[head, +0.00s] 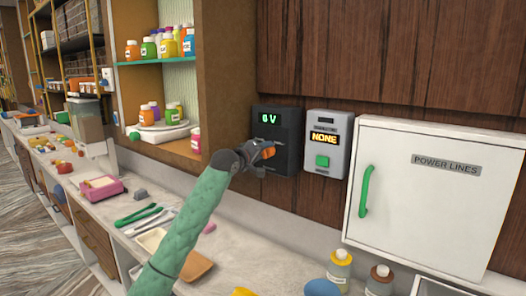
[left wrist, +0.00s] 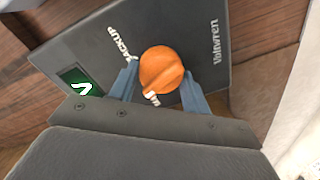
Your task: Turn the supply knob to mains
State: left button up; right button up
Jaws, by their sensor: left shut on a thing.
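The supply knob is orange (left wrist: 162,68) and sits on a dark box (head: 291,130) on the wood wall; it shows as a small orange patch in the head view (head: 269,152). A green display reads what looks like "0V" or "6V". In the left wrist view, a "BACKUP" label is above left of the knob and another label below it is mostly hidden. My left gripper (head: 260,154) is shut on the knob, with one finger on each side of it in the left wrist view (left wrist: 160,88). My right gripper is not in view.
A grey box (head: 326,165) with a "NONE" display and green button (head: 322,161) is right of the knob box. A white "POWER LINES" cabinet (head: 425,215) with green handle (head: 366,190) is further right.

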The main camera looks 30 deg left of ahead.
pick_arm(q)
jog(key=shift+r+n+p, duration=0.1)
jog(key=shift+n+p, duration=0.25)
jog(key=shift+n, duration=0.95)
jog(key=shift+a+n+p, duration=0.1)
jog(key=shift+n+p, duration=0.6)
jog(key=shift+n, duration=0.4)
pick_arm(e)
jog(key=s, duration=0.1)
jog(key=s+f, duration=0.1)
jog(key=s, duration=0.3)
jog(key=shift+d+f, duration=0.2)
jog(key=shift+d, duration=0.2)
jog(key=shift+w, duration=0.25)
pick_arm(q)
jog(key=o, duration=0.9)
jog(key=shift+o, duration=0.3)
jog(key=shift+w, duration=0.1)
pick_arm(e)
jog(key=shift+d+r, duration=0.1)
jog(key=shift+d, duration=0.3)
